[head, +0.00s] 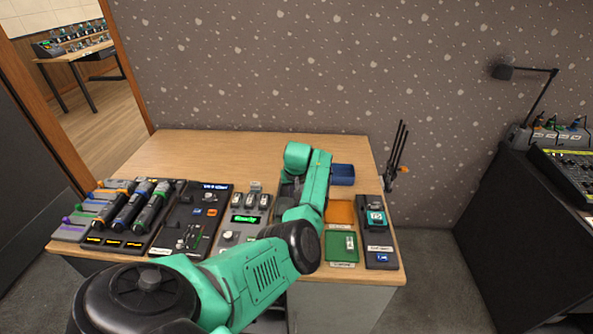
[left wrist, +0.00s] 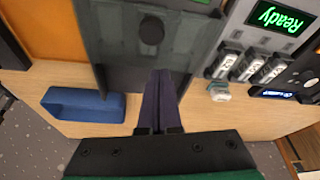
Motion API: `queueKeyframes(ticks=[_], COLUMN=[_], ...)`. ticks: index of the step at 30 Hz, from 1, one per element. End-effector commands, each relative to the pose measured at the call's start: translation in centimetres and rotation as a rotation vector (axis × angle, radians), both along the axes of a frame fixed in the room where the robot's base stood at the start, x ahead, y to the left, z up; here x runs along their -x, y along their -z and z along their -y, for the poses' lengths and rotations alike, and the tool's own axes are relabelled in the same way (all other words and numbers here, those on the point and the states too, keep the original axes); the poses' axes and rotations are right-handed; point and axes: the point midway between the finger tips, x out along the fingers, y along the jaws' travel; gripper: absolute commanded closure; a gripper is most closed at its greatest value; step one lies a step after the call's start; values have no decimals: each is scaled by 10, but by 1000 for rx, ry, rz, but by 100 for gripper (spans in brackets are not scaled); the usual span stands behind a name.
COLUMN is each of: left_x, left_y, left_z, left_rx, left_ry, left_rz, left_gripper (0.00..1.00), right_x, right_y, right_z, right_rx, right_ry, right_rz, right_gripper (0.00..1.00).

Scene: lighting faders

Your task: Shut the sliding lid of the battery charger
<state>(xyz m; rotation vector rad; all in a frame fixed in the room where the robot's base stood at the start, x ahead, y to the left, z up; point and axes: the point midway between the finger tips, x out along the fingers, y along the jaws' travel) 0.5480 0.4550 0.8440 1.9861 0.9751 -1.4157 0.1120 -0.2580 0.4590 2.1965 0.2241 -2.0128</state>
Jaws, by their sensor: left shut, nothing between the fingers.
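In the left wrist view a dark, smoky panel with a round black knob (left wrist: 151,30) fills the top middle; it looks like the sliding lid of the battery charger (left wrist: 93,40). My left gripper (left wrist: 163,74) is shut and empty, its dark fingers pointing at the near end of this panel. Whether the fingertips touch it or hang above it I cannot tell. In the head view my left arm covers most of the charger and my left gripper's fingertips. How far the lid stands open is not clear. My right gripper is not in view.
A grey unit with a green "Ready" display (head: 245,218) and several battery-like pieces stands left of my arm. A blue tray (head: 342,174) lies behind, and orange (head: 341,212) and green (head: 341,247) trays lie right. The back left of the table (head: 215,150) is bare.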

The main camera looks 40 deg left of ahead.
Motion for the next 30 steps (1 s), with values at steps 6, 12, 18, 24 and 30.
queueKeyframes(ticks=[6, 12, 18, 24, 30], left_x=[6, 15, 20, 20, 46], left_y=[-30, -72, -95, -97, -77], left_z=[7, 18, 24, 24, 9], left_rx=[-2, -2, -3, -3, -73], left_ry=[-1, -2, -2, -2, 19], left_rz=[5, 7, 4, 3, -14], left_gripper=[100, 100, 100, 100, 100], right_x=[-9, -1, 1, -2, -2], right_y=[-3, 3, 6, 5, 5], right_z=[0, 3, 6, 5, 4], right_rx=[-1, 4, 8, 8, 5], right_ry=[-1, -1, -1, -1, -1], right_rz=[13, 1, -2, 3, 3], right_gripper=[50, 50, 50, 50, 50])
